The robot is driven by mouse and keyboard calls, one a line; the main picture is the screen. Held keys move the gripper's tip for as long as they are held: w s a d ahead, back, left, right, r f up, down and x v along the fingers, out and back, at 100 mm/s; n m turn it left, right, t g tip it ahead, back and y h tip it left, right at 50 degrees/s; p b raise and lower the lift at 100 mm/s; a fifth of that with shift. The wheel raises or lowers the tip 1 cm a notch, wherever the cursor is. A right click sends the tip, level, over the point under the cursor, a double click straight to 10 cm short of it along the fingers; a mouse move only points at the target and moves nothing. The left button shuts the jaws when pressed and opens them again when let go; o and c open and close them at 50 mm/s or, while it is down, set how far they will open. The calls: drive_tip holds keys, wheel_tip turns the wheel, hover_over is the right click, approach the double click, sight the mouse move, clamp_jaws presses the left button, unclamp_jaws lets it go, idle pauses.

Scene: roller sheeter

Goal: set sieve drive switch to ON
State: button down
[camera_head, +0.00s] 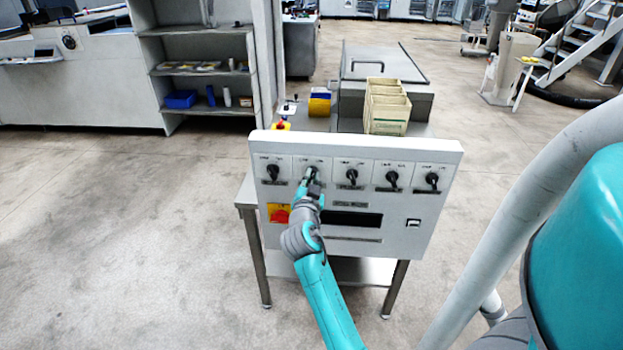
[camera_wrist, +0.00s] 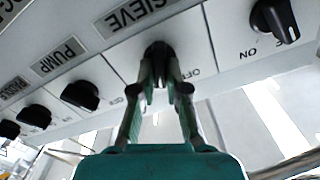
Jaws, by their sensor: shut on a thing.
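The sieve drive switch (camera_wrist: 158,48) is a black rotary knob under a plate reading "SIEVE" in the wrist view. In the head view it is the second knob from the left on the pale grey control panel (camera_head: 390,215), mostly hidden by my gripper (camera_head: 312,180). In the wrist view my gripper (camera_wrist: 163,85) has its two fingers closed on the knob from both sides. "OFF" is printed to the right of the knob, and a smaller mark lies to its left.
Other black knobs sit close on both sides, one (camera_head: 273,172) to the left and one (camera_head: 352,176) to the right. A red switch on a yellow plate (camera_head: 280,214) is below left. Crates (camera_head: 387,110) stand behind the panel. The floor at left is clear.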

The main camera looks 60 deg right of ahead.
idle(0.3)
drive_tip(key=c, duration=1.2)
unclamp_jaws()
drive_tip(key=v, duration=1.2)
drive_tip(key=shift+f, duration=0.1)
